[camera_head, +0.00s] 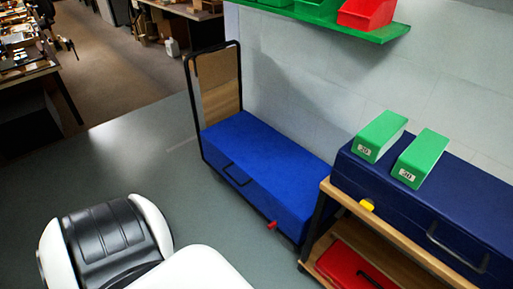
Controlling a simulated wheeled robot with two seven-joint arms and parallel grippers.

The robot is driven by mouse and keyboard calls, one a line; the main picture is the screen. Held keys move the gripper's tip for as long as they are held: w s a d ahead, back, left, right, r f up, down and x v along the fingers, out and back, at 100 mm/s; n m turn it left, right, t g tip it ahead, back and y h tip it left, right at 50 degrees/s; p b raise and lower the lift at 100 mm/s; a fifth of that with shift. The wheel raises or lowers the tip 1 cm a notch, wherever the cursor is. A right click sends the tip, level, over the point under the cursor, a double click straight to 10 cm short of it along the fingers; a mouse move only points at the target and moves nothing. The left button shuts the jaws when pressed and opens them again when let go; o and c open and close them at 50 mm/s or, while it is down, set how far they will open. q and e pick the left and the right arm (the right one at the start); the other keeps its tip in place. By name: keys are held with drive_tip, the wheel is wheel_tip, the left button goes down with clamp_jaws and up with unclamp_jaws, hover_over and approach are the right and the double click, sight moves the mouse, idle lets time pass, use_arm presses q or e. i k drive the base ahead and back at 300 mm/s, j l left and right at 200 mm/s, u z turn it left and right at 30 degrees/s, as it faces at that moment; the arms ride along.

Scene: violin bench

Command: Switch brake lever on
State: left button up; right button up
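A small red lever (272,225) sticks out low at the near right end of the blue trolley (262,165). It looks like the brake lever, but it is too small for me to tell its on or off position. The trolley has a black upright handle frame (187,85) at its left end and carries a long blue case with a dark handle on its side. Neither of my grippers is in view.
A wooden-shelved rack (400,240) stands close to the trolley's right end. A green wall shelf (345,29) overhangs. Grey floor (185,170) is clear left of the trolley.

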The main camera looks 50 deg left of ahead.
sight(274, 223)
drive_tip(key=u, duration=1.35)
